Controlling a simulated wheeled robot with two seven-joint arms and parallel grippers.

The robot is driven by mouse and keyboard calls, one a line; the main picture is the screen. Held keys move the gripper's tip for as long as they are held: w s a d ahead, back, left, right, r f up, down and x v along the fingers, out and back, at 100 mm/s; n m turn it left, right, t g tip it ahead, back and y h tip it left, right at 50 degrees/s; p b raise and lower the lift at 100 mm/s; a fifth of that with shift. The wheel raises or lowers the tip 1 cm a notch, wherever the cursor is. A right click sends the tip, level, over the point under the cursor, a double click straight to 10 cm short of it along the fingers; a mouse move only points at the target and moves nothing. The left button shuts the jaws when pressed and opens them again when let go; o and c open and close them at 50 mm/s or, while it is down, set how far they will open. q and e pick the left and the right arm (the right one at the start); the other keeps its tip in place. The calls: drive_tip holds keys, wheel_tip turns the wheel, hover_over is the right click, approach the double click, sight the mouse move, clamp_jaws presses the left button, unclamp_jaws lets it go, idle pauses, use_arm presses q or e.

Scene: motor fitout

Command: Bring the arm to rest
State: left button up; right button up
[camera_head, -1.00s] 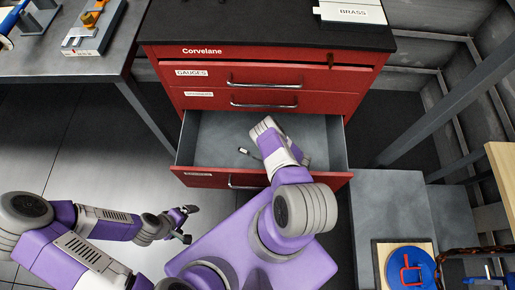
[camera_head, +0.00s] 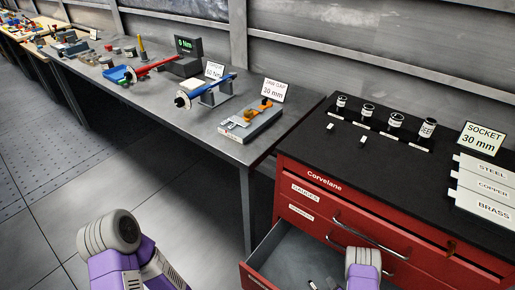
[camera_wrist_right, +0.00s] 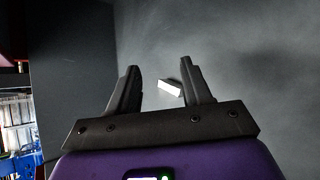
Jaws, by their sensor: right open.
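My right arm (camera_head: 363,268) shows at the bottom of the head view, over the open lower drawer (camera_head: 285,258) of the red cabinet. In the right wrist view my right gripper (camera_wrist_right: 160,68) is open, its two dark fingers apart. A small white-faced piece (camera_wrist_right: 169,88) shows between the fingers against a grey surface; I cannot tell how far beyond them it is. Nothing is visibly gripped. My left arm (camera_head: 115,245) is at the bottom left of the head view, and its gripper is out of view.
The red cabinet (camera_head: 330,192) has a black top with several sockets (camera_head: 368,112) and labelled STEEL, COPPER and BRASS boxes (camera_head: 488,183). A grey bench (camera_head: 190,135) with tools, including an orange and grey clamp block (camera_head: 250,120), runs left. The floor (camera_head: 130,170) before it looks clear.

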drive_tip(key=s+a+r+m+g+y+p, duration=0.1)
drive_tip(key=a+r+m+g, duration=0.1)
drive_tip(key=a+r+m, duration=0.4)
drive_tip(key=s+a+r+m+g+y+p, duration=0.1)
drive_tip(key=a+r+m, duration=0.5)
drive_tip(key=m, duration=0.6)
drive_tip(key=s+a+r+m+g+y+p, duration=0.1)
drive_tip(key=s+a+r+m+g, duration=0.2)
drive_tip(key=a+r+m, duration=0.4)
drive_tip(key=shift+a+m+g, duration=0.9)
drive_tip(key=shift+a+m, duration=0.1)
drive_tip(key=shift+a, duration=0.55)
use_arm(q)
wheel_tip(320, 180, up, 4)
drive_tip(key=shift+a+r+p, duration=0.1)
drive_tip(key=shift+p, duration=0.35)
use_arm(e)
drive_tip(key=s+a+m+g, duration=0.1)
drive_tip(key=s+a+g, duration=0.1)
drive_tip(key=s, duration=0.6)
drive_tip(key=shift+a+r+m+y, duration=0.2)
drive_tip(key=shift+r+m+y, duration=0.1)
drive_tip(key=shift+r, duration=0.05)
use_arm(q)
drive_tip(key=shift+c, duration=0.2)
use_arm(e)
drive_tip(key=shift+s, duration=0.45)
drive_tip(key=shift+c, duration=0.2)
